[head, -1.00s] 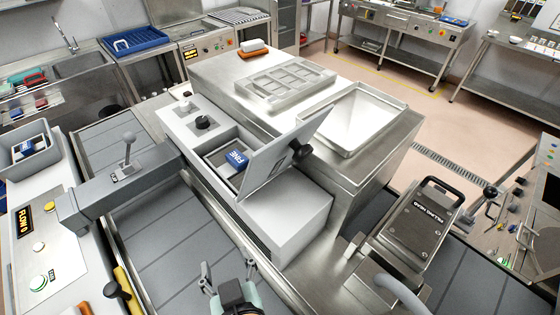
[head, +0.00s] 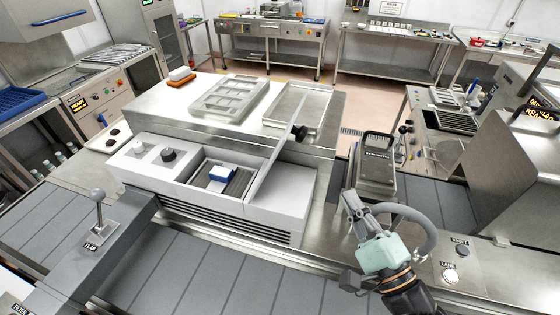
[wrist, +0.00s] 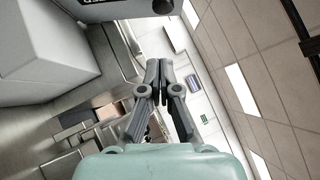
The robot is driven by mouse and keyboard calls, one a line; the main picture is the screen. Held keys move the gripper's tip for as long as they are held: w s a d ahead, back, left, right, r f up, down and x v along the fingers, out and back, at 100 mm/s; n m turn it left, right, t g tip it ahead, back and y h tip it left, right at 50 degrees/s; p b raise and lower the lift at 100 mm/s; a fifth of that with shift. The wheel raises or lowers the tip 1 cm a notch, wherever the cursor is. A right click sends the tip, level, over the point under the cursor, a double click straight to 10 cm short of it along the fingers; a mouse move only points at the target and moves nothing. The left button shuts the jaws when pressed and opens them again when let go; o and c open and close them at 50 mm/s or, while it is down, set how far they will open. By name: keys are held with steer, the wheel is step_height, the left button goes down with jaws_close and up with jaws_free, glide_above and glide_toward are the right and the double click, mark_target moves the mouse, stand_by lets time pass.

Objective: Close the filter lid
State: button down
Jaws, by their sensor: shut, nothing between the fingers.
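The filter lid (head: 272,166) is a pale grey panel with a black knob (head: 300,132) on its outer side. It stands open, tilted up to the right from the filter box (head: 262,212). Inside the open box a blue-and-white block (head: 223,173) lies on a dark ribbed surface. My gripper (head: 350,198) is to the right of the box and lid, apart from both, in front of the filling head. Its fingers are shut and empty, with the tips together in the wrist view (wrist: 158,66).
The filling head (head: 376,160) stands close behind my gripper. A steel counter with a mould tray (head: 228,97) and a shallow pan (head: 318,100) is behind the lid. A lever (head: 98,205) rises at the left. The conveyor in front is clear.

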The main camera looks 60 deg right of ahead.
steer(key=w+a+p+x, duration=0.1)
steer(key=p+x, duration=0.3)
steer(key=x, duration=0.9)
steer(key=shift+a+r, duration=0.4)
